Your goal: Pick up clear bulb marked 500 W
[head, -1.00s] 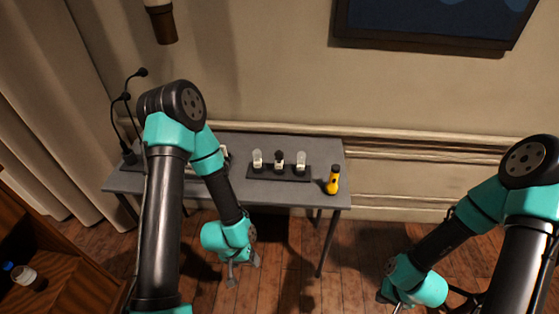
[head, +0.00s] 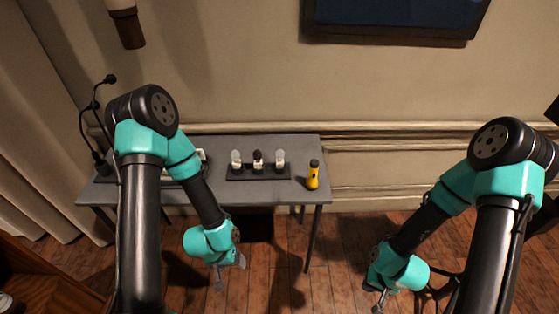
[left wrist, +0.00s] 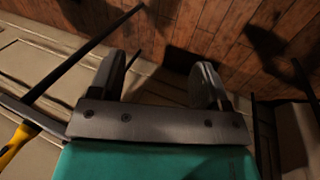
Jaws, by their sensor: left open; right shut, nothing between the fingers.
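Three bulbs with white bases stand in a row in a dark holder (head: 289,174) on the grey table. The left bulb (head: 236,157) and the right bulb (head: 280,156) look clear. The middle bulb (head: 258,156) has a dark top. Their markings are too small to read. My left gripper (head: 230,273) is open and empty, low in front of the table and below the bulbs in the picture. Its spread fingers also show in the left wrist view (left wrist: 157,80), with no bulb in sight there. My right gripper (head: 386,297) is shut and empty, away to the right of the table.
A yellow flashlight (head: 313,176) stands right of the holder, near the right end of the grey table (head: 255,197). A black cabled device (head: 100,160) is at its left end. My left arm hides part of the table. Wooden furniture (head: 40,285) is at lower left.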

